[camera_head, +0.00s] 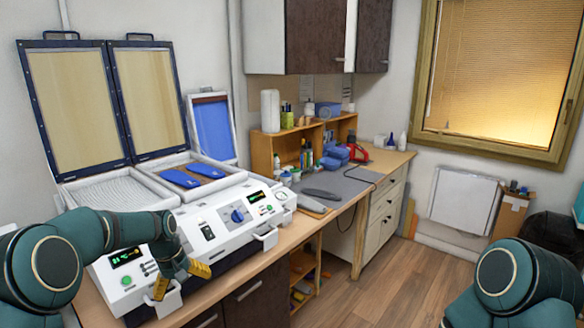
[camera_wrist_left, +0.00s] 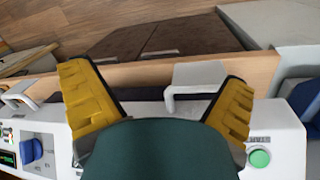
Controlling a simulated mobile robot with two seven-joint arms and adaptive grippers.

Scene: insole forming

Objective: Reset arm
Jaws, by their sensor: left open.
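My left arm comes in from the left in the head view. Its gripper (camera_head: 181,279) has yellow fingers and hangs at the front of the white forming machine (camera_head: 215,215), by the left front handle (camera_head: 166,303). In the left wrist view the fingers of the left gripper (camera_wrist_left: 158,98) are spread wide, with the white handle (camera_wrist_left: 190,88) showing between them and nothing held. Part of my right arm shows at the lower right of the head view; its gripper is out of view.
Two framed lids (camera_head: 60,110) stand raised behind the machine. Blue insoles (camera_head: 180,178) lie in its right bed. The worktop (camera_head: 345,187) continues right with bottles, boxes and tools. Wooden floor (camera_head: 410,285) is clear between the counter and my right arm.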

